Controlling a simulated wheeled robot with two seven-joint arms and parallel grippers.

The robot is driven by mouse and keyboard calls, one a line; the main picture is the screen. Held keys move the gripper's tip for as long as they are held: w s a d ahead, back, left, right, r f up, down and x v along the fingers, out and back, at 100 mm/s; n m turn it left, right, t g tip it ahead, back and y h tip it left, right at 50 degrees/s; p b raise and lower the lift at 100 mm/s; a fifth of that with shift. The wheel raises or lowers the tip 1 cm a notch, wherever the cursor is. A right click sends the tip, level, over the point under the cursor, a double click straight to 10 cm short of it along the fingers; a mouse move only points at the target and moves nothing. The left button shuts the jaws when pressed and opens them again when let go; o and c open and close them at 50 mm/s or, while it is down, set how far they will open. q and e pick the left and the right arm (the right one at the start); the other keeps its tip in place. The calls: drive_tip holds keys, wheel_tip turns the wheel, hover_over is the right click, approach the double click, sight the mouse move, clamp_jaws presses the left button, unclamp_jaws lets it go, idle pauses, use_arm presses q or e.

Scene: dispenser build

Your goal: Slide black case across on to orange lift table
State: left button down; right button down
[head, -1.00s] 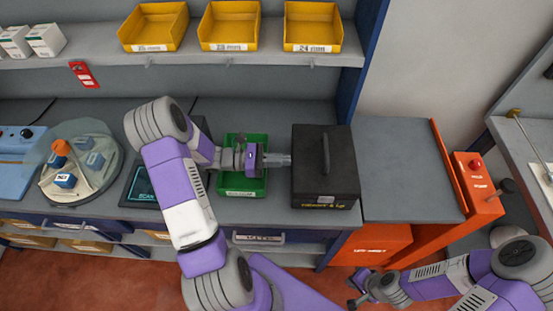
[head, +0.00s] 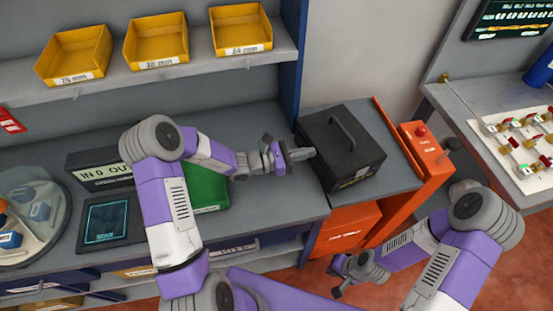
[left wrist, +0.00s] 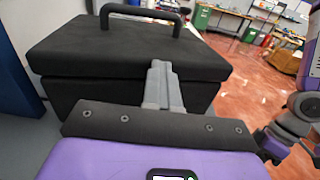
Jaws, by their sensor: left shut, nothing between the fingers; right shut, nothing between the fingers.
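The black case (head: 342,152) has a handle on its lid and stands upright. In the head view it sits mostly on the grey top of the orange lift table (head: 403,187), near the seam with the workbench. My left gripper (head: 309,153) is shut and empty, with its fingertips at the left side of the case. In the left wrist view the closed fingers (left wrist: 163,88) reach the side of the case (left wrist: 125,55); whether they touch cannot be told for certain. My right gripper (head: 337,278) is shut and empty, low in front of the lift table, away from the case.
A scan pad (head: 107,222) lies further left. An orange control post (head: 424,150) with a red button stands right of the lift table. A grey side table (head: 465,120) holds small fittings.

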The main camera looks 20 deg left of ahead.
sight(335, 146)
use_arm(q)
drive_tip(key=b+x, duration=0.1)
drive_tip(key=x, duration=0.8)
drive_tip(key=shift+w+d+r, duration=0.15)
drive_tip(key=shift+d, duration=0.15)
drive_tip(key=shift+a, duration=0.15)
